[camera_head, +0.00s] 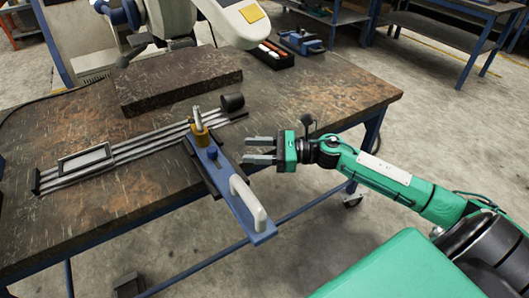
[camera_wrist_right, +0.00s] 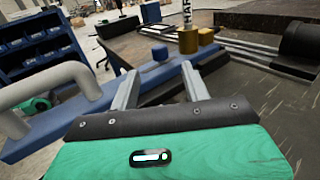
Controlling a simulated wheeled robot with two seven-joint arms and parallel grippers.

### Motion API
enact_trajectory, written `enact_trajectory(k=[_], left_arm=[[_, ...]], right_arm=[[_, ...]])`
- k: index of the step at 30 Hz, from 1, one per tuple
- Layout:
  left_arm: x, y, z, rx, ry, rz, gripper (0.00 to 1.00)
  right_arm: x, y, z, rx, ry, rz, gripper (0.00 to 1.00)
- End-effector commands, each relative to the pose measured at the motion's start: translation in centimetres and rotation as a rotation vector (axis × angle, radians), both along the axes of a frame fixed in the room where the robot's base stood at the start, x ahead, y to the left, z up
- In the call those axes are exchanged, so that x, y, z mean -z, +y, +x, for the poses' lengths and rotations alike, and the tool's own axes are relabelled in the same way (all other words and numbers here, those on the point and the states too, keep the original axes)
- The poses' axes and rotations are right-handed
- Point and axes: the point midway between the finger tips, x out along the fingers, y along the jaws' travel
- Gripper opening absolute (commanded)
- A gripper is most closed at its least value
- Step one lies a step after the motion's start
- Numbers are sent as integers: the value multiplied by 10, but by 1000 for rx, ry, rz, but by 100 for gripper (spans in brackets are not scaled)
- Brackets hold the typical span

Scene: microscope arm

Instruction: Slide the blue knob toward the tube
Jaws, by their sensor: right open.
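A small blue knob (camera_head: 212,153) stands on the blue arm (camera_head: 220,178), just in front of an upright brass-and-silver tube (camera_head: 199,125). In the right wrist view the blue knob (camera_wrist_right: 160,53) shows beyond and between my fingers, with the brass tube (camera_wrist_right: 188,41) behind it to the right. My right gripper (camera_head: 247,150) is open and empty, to the right of the knob with its fingers pointing left at it. They are apart from the knob. The open right fingers also show in the right wrist view (camera_wrist_right: 157,82). My left gripper is not in view.
A white handle (camera_head: 248,203) rises from the near end of the blue arm, beyond the table edge. Metal rails (camera_head: 130,150) run across the worn table (camera_head: 330,92), with a black cylinder (camera_head: 232,102) at their right end. A dark block (camera_head: 178,80) lies behind them.

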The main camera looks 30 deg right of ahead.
Motion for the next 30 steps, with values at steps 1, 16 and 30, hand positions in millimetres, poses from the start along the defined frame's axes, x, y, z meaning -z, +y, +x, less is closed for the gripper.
enact_trajectory(k=[1, 16, 30], left_arm=[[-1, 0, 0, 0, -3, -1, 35], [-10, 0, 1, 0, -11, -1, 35], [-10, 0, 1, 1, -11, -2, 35]], right_arm=[[2, -5, -4, 0, 3, -1, 47], [-1, -22, -14, -1, -1, 1, 47], [0, -18, -12, 35, 35, 55, 47]])
